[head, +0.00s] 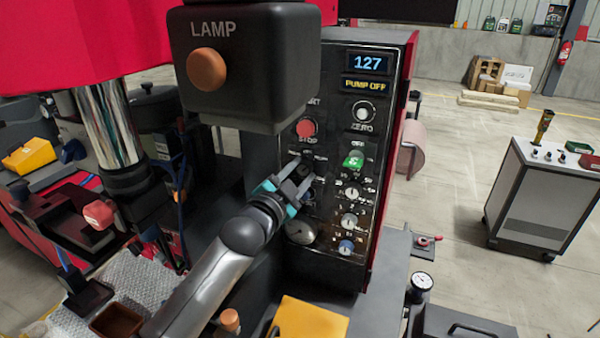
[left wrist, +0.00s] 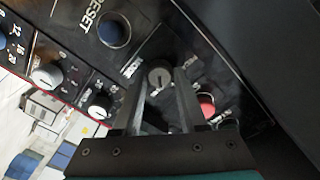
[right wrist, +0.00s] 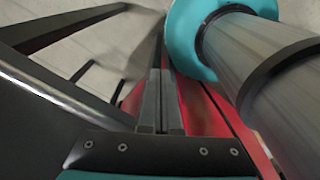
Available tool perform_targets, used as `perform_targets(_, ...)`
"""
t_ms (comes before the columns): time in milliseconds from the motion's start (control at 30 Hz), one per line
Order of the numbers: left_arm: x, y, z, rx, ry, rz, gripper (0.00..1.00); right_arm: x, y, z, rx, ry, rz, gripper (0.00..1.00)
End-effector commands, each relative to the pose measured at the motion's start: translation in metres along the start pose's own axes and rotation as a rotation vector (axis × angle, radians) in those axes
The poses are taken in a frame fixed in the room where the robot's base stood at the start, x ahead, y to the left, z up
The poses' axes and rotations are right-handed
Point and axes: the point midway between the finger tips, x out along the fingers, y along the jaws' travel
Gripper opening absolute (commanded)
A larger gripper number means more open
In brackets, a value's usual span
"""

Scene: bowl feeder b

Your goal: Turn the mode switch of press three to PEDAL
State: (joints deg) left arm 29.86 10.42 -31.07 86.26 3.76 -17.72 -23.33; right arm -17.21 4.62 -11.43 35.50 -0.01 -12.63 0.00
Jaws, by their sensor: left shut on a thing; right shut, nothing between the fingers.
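The control panel (head: 375,130) of a red and black press stands in the middle of the head view. My left gripper (head: 301,172) reaches its left column of controls, below the red STOP button (head: 306,128). In the left wrist view, a round grey switch knob (left wrist: 159,73) shows at the fingertips of my left gripper (left wrist: 163,88), which is shut on it. The labels around the knob are too blurred and tilted to read, so its setting is unclear. My right gripper (right wrist: 159,80) is shut and empty, seen only in the right wrist view.
A black LAMP box (head: 246,70) hangs close above my left arm. A blue RESET button (left wrist: 114,29) and a red button (left wrist: 206,105) sit beside the knob. A grey cabinet (head: 545,195) stands right.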

Motion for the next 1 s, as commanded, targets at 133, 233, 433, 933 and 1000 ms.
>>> perform_targets(133, 0.0, 0.0, 0.0, -0.077, 0.001, -0.001, 0.0, -0.005, 0.0, 0.0, 0.0, 0.0, 0.0, 0.0)
perform_targets(233, 0.0, 0.0, 0.0, -0.149, 0.002, -0.003, 0.0, -0.009, 0.0, -0.001, 0.0, 0.0, 0.0, 0.0)
perform_targets(433, 0.0, 0.0, 0.0, -0.331, 0.008, -0.009, 0.0, -0.017, 0.0, -0.001, 0.0, 0.0, -0.001, 0.0)
perform_targets(933, 0.0, 0.001, 0.001, -0.806, 0.023, -0.024, 0.0, -0.032, 0.0, -0.003, -0.001, 0.001, -0.001, 0.0)
perform_targets(1000, 0.0, 0.001, 0.001, -0.872, 0.024, -0.027, 0.0, -0.034, 0.0, -0.003, 0.0, 0.001, -0.001, 0.0)
